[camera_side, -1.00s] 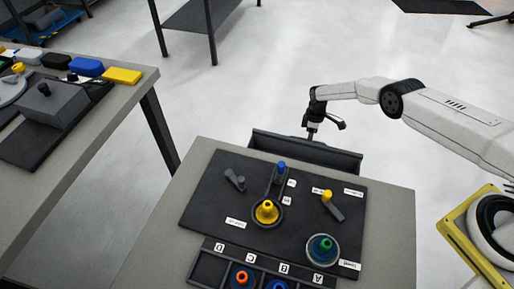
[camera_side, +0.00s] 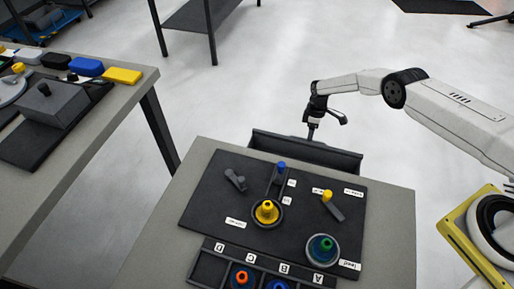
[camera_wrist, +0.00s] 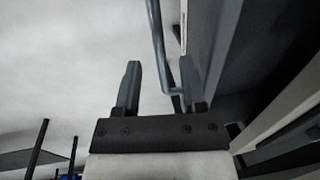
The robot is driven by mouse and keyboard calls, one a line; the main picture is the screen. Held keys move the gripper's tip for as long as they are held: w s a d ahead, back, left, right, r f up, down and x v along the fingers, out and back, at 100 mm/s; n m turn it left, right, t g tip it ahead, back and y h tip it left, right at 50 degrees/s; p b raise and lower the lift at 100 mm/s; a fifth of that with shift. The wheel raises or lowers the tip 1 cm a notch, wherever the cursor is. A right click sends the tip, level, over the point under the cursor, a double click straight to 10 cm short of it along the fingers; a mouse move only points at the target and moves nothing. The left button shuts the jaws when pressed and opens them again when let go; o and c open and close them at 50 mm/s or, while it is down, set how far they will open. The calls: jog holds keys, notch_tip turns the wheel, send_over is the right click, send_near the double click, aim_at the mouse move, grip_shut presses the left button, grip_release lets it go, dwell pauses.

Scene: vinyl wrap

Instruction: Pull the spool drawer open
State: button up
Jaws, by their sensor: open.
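The dark grey spool drawer (camera_side: 340,158) is at the far edge of the workbench in the side view. How far it stands out from the bench is hard to tell. My gripper (camera_side: 311,136) is at the drawer's far side, pointing down. In the wrist view my gripper (camera_wrist: 160,65) is open, with two dark fingers apart. A thin grey bent handle bar (camera_wrist: 156,35) shows between the fingers, its lower bend close to the right finger. The grey drawer front (camera_wrist: 214,45) rises to the right. Contact between the fingers and the bar cannot be made out.
The workbench (camera_side: 385,240) carries a dark mat (camera_side: 215,200) with a yellow cone (camera_side: 266,211), a green-topped spool (camera_side: 324,247) and small levers. A labelled rack (camera_side: 210,268) is at the front. Another table (camera_side: 100,125) stands left. Open floor lies beyond the drawer.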

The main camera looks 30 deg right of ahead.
jog(key=shift+w+d+r, duration=0.1)
jog(key=shift+r, duration=0.85)
jog(key=shift+w+d+r, duration=0.15)
jog(key=shift+r, duration=0.8)
jog(key=shift+w+d+r, duration=0.1)
jog(key=shift+r, duration=0.85)
grip_shut()
jog(key=s+a+r+t+h, duration=0.1)
jog(key=s+a+t, duration=0.2)
jog(key=s, duration=0.3)
jog(key=s+a+r+m+t+h, duration=0.1)
jog(key=s+a+r+t, duration=0.1)
jog(key=s+t, duration=0.4)
jog(key=shift+s+a+r, duration=0.15)
jog(key=shift+s+a, duration=0.5)
jog(key=shift+a, duration=0.1)
